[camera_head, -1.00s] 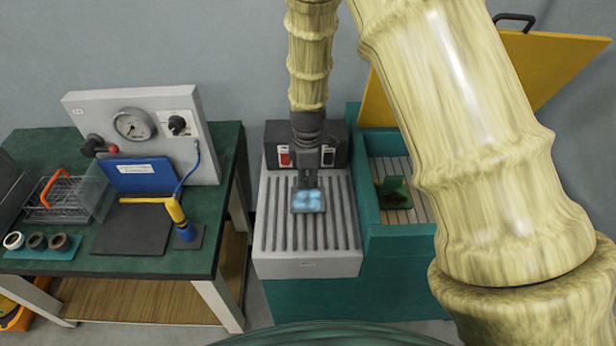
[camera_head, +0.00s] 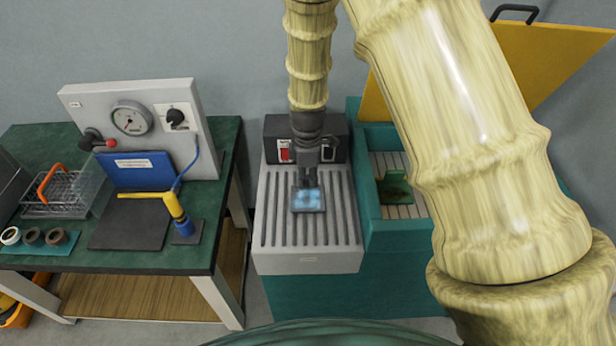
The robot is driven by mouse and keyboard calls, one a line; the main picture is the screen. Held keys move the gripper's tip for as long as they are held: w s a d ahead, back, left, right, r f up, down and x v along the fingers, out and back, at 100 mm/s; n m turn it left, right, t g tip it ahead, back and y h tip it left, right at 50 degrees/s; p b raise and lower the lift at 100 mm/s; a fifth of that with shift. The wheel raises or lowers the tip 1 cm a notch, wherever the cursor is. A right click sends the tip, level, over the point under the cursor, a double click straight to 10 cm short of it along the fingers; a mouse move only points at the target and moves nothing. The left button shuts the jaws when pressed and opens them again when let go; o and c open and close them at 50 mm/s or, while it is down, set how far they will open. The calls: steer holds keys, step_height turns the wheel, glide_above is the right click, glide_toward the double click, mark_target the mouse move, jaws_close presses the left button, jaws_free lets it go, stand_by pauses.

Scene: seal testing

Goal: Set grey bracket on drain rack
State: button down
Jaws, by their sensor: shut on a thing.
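A grey bracket (camera_head: 308,201) with a bluish patch on its top is at the tips of my gripper (camera_head: 307,184). My gripper points down and is shut on the bracket. The drain rack (camera_head: 270,225) is the light grey ribbed surface below, with dark slots running front to back. The bracket is over the middle of the rack. I cannot tell whether it touches the ribs or is slightly above them.
To the right, a teal tank (camera_head: 369,205) holds a green bracket (camera_head: 394,187) under a raised yellow lid (camera_head: 553,65). A green-topped bench (camera_head: 202,255) with a gauge panel (camera_head: 193,95) stands left.

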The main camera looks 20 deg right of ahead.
steer(key=shift+f, duration=0.65)
stand_by(0.5)
steer(key=c, duration=1.4)
jaws_free()
steer(key=shift+o, duration=0.2)
steer(key=shift+r+p, duration=2.1)
steer(key=shift+r, duration=0.9)
